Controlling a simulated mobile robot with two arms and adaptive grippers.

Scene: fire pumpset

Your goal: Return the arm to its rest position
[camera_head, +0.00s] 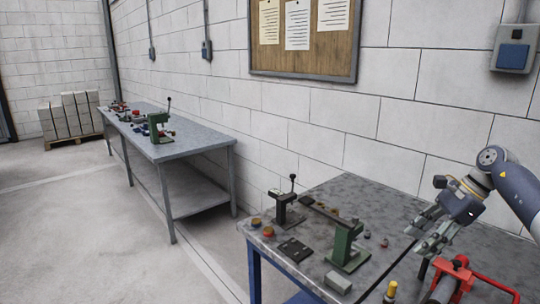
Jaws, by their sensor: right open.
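My right arm (518,190) comes in from the right edge. My right gripper (428,232) is open and empty, its fingers pointing down and to the left above the near workbench (385,205). It is apart from the green-based press tool (345,246) to its left. A red pump part (455,280) with a red handle stands below the gripper, close under it in the picture; the gap between them is hard to judge. My left gripper is not in view.
A dark small press (287,208), a black plate (295,250) and a grey block (338,282) lie on the near bench. A second bench (190,142) with tools stands farther left by the wall. A notice board (305,38) hangs above.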

